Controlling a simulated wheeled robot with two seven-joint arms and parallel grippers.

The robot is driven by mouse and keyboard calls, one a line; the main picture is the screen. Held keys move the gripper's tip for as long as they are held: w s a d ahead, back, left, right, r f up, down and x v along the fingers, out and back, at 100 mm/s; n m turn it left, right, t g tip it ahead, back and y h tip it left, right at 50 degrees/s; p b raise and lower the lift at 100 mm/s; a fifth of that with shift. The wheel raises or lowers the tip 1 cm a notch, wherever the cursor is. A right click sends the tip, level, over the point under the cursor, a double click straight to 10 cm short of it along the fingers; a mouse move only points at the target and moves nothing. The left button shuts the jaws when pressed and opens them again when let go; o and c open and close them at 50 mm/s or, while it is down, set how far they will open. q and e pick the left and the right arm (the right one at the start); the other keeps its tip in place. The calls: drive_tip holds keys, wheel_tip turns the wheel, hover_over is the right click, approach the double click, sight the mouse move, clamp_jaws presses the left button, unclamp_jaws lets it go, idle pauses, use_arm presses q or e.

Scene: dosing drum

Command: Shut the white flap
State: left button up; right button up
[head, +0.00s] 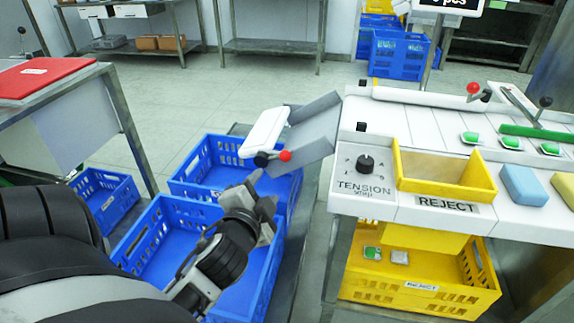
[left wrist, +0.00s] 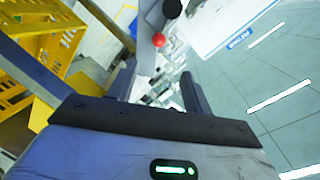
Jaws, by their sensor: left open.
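The white flap (head: 264,130) is a rounded white panel tilted at the lower left end of a grey chute (head: 312,130). A black knob and a red ball (head: 285,156) sit at its lower edge. My left gripper (head: 257,190) is just below the red ball, over the blue crates, open and with nothing seen between its fingers. In the left wrist view the red ball (left wrist: 158,40) and black knob (left wrist: 172,8) lie ahead of the open fingers (left wrist: 160,85), apart from them. My right gripper is not in view.
Blue crates (head: 180,215) stand under the chute and my left arm. The white machine top (head: 400,125) at right carries a black tension dial (head: 366,164) and a yellow reject bin (head: 444,190). A yellow crate (head: 450,298) is below. A table with a red board (head: 40,77) stands at left.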

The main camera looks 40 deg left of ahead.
sight(284, 158)
use_arm(q)
drive_tip(key=x, duration=1.5)
drive_tip(key=shift+w+d+f, duration=0.1)
drive_tip(key=shift+w, duration=0.15)
clamp_jaws()
